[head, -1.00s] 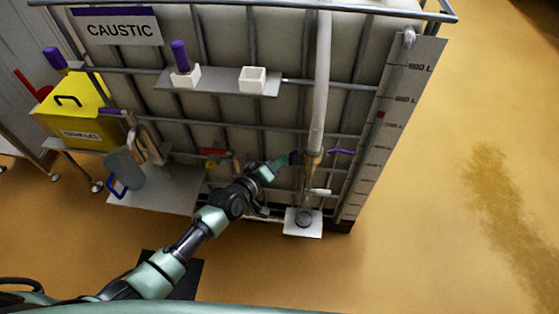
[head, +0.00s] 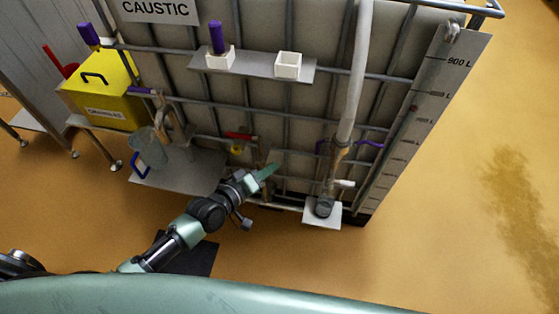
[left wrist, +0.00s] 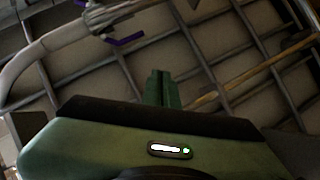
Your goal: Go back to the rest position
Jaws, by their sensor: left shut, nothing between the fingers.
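My left gripper (head: 268,171) is in front of the lower part of the caged caustic tank (head: 345,95) in the head view. It is left of the hanging hose and apart from it. In the left wrist view its green fingers (left wrist: 161,88) are together with nothing between them, and the tank's cage bars show behind. My right gripper is not in view.
A pale hose (head: 357,75) hangs down to a small white plate (head: 322,216). A shelf (head: 251,64) holds two white cups. A clear jug (head: 150,150) stands on a low grey platform (head: 190,172). A yellow box (head: 103,90) is at left. The right floor is open.

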